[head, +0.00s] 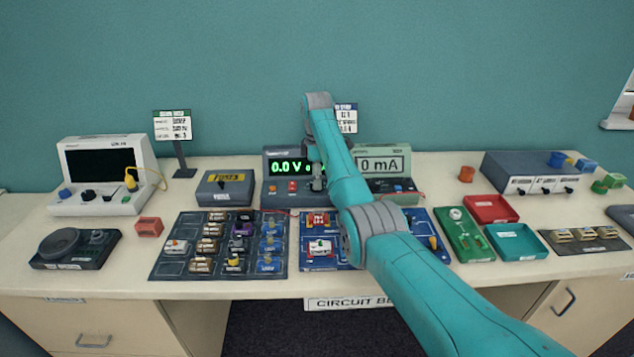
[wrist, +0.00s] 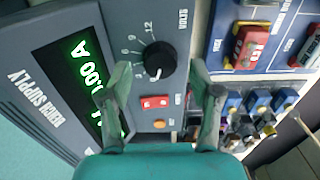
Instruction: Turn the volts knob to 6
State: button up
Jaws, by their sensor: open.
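The bench supply (head: 271,195) is a dark grey box at the back middle of the table, its green display reading 0.0 V in the head view. In the wrist view its face (wrist: 88,18) is turned sideways, and the display reads 0.00 A. The black volts knob (wrist: 160,57) has a white mark at the picture's lower side, away from the 12; printed numbers 12, 9 and 6 run round its upper left. My gripper (wrist: 158,75) is open, one finger on each side of the knob, apparently not touching it. My arm hides the knob in the head view.
A red switch (wrist: 155,102) and an orange button (wrist: 159,124) sit beside the knob. The mA meter (head: 383,163) stands right of the supply. A blue board (head: 318,258) with parts and a dark parts tray (head: 172,270) lie in front. Bare tabletop (head: 170,292) shows along the front edge.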

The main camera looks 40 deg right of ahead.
jog(key=shift+f, duration=1)
jog(key=c, duration=1.1)
jog(key=shift+c, duration=0.2)
